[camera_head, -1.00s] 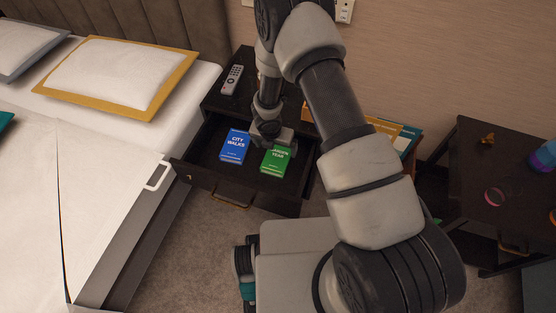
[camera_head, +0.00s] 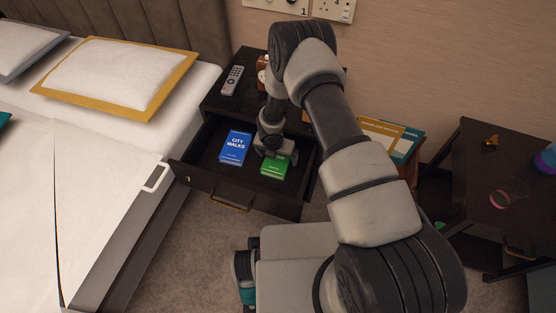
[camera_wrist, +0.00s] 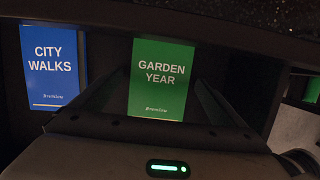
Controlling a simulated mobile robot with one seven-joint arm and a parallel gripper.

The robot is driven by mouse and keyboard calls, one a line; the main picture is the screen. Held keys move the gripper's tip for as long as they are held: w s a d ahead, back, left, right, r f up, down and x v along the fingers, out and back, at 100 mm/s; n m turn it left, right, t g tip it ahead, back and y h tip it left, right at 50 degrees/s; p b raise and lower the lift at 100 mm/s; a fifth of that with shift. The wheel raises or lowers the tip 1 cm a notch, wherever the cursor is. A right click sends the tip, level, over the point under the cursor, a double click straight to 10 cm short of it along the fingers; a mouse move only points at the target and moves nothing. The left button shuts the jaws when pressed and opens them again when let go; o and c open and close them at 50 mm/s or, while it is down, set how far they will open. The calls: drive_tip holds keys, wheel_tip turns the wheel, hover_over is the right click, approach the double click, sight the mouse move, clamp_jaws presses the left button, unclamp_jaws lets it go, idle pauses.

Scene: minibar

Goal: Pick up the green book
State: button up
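The green book (camera_head: 276,167), titled "Garden Year", lies flat in the open drawer (camera_head: 226,185) of the dark nightstand. My gripper (camera_head: 275,152) is down inside the drawer at the book, covering its upper part in the head view. In the wrist view the green book (camera_wrist: 161,80) is centred between the two dark fingers (camera_wrist: 160,95), which stand apart on either side of it. I cannot tell whether the fingers touch it. A blue book (camera_head: 235,147), "City Walks", lies to its left, and also shows in the wrist view (camera_wrist: 53,65).
A remote (camera_head: 232,80) lies on the nightstand top. The bed (camera_head: 110,190) is at the left. Books or folders (camera_head: 395,138) stand to the right, and a dark side table (camera_head: 505,180) is farther right.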

drive_tip(key=c, duration=1.2)
drive_tip(key=shift+r, duration=0.15)
